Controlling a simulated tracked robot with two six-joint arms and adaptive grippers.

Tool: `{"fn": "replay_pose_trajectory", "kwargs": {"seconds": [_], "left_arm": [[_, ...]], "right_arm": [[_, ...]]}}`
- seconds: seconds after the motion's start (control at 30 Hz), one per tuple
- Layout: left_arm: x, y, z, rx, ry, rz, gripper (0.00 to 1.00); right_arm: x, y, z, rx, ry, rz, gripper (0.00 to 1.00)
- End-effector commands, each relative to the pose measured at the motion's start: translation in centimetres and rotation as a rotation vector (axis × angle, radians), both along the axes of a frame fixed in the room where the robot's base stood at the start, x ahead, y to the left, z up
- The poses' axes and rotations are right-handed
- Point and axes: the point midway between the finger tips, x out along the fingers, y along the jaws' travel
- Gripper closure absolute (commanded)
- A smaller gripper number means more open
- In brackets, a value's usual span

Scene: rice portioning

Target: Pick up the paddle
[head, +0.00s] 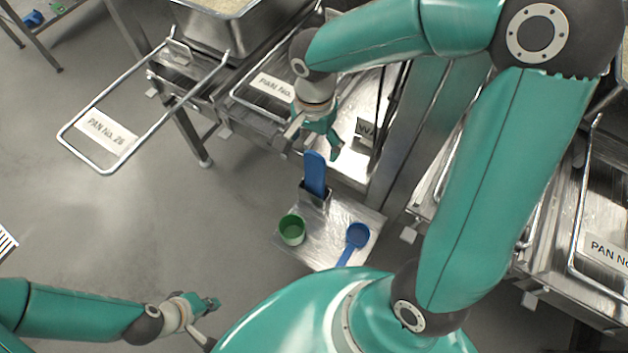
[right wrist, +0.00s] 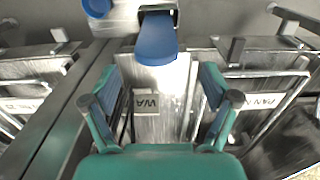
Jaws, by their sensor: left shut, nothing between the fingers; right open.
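The blue paddle (head: 315,173) stands upright in a small metal holder (head: 313,200) at the back of a shiny steel shelf (head: 318,245). My right gripper (head: 316,143) is open and empty, just beyond the paddle's top end in the head view. In the right wrist view the paddle (right wrist: 157,42) lies ahead of the spread fingers (right wrist: 160,85), roughly centred between them and apart from both. Its lower end is hidden in the holder. My left gripper (head: 208,303) is shut and empty at the lower left, far from the paddle.
A green cup (head: 291,231) and a blue scoop (head: 357,236) sit on the shelf, left and right of the holder. Metal racks with pan labels (head: 106,126) stand behind and to the right. Open floor lies at the left.

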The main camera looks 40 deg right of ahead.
Motion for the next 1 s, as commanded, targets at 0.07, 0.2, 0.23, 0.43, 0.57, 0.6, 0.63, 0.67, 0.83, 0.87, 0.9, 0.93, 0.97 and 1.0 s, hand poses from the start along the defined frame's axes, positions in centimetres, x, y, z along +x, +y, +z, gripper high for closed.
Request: {"fn": "replay_pose_trajectory", "kwargs": {"seconds": [0.07, 0.2, 0.23, 0.43, 0.57, 0.6, 0.63, 0.67, 0.83, 0.87, 0.9, 0.93, 0.97, 1.0], "left_arm": [[0.0, 0.0, 0.0, 0.0, 0.0, 0.0, 1.0], [0.0, 0.0, 0.1, 0.0, 0.0, 0.0, 1.0], [0.0, 0.0, 0.1, 0.0, 0.0, 0.0, 1.0], [0.0, 0.0, 0.6, 0.0, 0.0, 0.0, 1.0], [0.0, 0.0, 0.5, 0.0, 0.0, 0.0, 1.0], [0.0, 0.0, 0.5, 0.0, 0.0, 0.0, 1.0], [0.0, 0.0, 0.5, 0.0, 0.0, 0.0, 1.0], [0.0, 0.0, 0.5, 0.0, 0.0, 0.0, 1.0], [0.0, 0.0, 0.5, 0.0, 0.0, 0.0, 1.0], [0.0, 0.0, 0.5, 0.0, 0.0, 0.0, 1.0], [0.0, 0.0, 0.5, 0.0, 0.0, 0.0, 1.0], [0.0, 0.0, 0.5, 0.0, 0.0, 0.0, 1.0], [0.0, 0.0, 0.5, 0.0, 0.0, 0.0, 1.0], [0.0, 0.0, 0.5, 0.0, 0.0, 0.0, 1.0]], "right_arm": [[-0.1, -0.1, -0.7, 0.0, 0.001, -0.001, 0.14], [-0.1, 0.0, -1.3, 0.001, 0.001, -0.002, 0.14], [-0.2, 0.0, -1.5, 0.001, 0.003, -0.002, 0.14], [-0.7, 0.2, -4.2, 0.001, 0.006, 0.0, 0.14], [-0.5, 0.2, -5.7, 0.001, 0.002, -0.001, 0.14], [-0.5, 0.2, -6.0, 0.001, 0.002, -0.002, 0.14], [-0.5, 0.2, -6.1, 0.002, 0.001, -0.002, 0.14], [-0.5, 0.2, -6.2, 0.002, 0.001, -0.002, 0.14], [-0.5, 0.2, -6.2, 0.002, -0.001, -0.002, 0.14], [-0.5, 0.2, -6.1, 0.002, -0.001, -0.002, 0.15], [-0.5, 0.2, -6.1, 0.002, -0.001, -0.002, 0.22], [-0.5, 0.2, -6.1, 0.002, -0.001, -0.002, 0.27], [-0.5, 0.1, -6.1, 0.002, -0.001, -0.002, 0.32], [-0.5, 0.1, -6.1, 0.001, -0.001, -0.002, 0.39]]}}
